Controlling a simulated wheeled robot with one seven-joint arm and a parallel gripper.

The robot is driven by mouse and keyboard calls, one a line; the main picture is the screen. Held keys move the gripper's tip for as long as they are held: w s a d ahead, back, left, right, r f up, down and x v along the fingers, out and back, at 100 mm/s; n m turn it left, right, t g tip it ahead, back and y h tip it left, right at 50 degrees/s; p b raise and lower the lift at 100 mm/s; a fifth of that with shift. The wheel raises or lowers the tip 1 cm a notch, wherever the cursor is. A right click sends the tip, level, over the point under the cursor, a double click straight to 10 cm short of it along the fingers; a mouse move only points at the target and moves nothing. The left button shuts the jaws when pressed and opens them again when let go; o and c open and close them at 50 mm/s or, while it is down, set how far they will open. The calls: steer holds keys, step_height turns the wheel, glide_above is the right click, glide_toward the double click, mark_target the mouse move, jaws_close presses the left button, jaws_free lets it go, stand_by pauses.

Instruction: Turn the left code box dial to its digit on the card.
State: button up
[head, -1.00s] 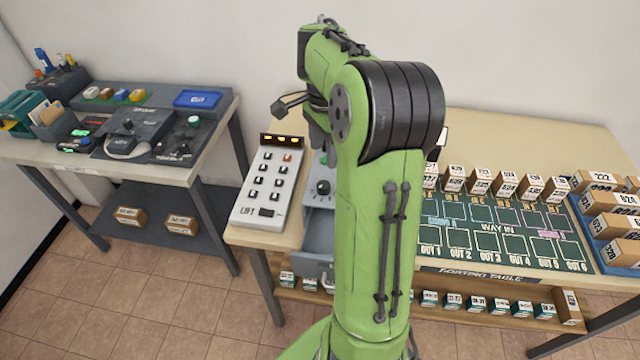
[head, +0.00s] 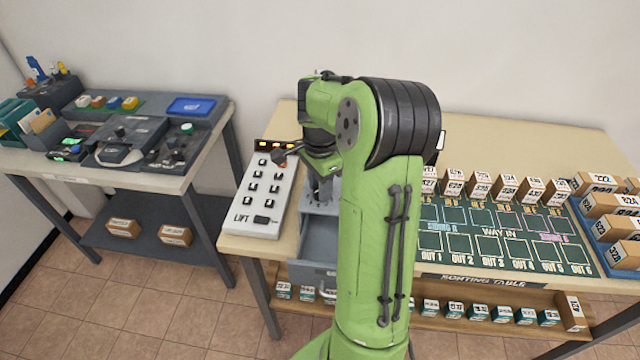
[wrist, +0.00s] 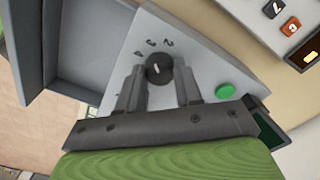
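The left code box dial (wrist: 159,68) is a round black knob with a small pale mark, on the grey code box panel (wrist: 205,62). Digits 2, 3 and 4 show around its upper side; other markings are partly hidden. My gripper (wrist: 160,70) has one finger on each side of the dial, with the gap only slightly wider than the knob. Contact is not clear. A green button (wrist: 225,91) sits right of the dial. In the head view my arm hides the dial and most of the code box. I cannot make out the card.
An open grey drawer (wrist: 95,45) lies beside the panel. The white lift keypad (head: 262,195) stands close left of the box. The sorting table (head: 490,135) holds several numbered boxes at right. A side desk (head: 205,140) stands at left.

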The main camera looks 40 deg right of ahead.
steer(key=c, duration=0.4)
steer(key=shift+o, duration=0.2)
steer(key=n+p, duration=0.1)
steer(key=n, duration=0.2)
steer(key=shift+r+n+p, duration=0.1)
steer(key=shift+n+p, duration=0.75)
steer(key=shift+n, duration=1.45)
steer(key=o, duration=1)
steer(key=shift+o, duration=0.2)
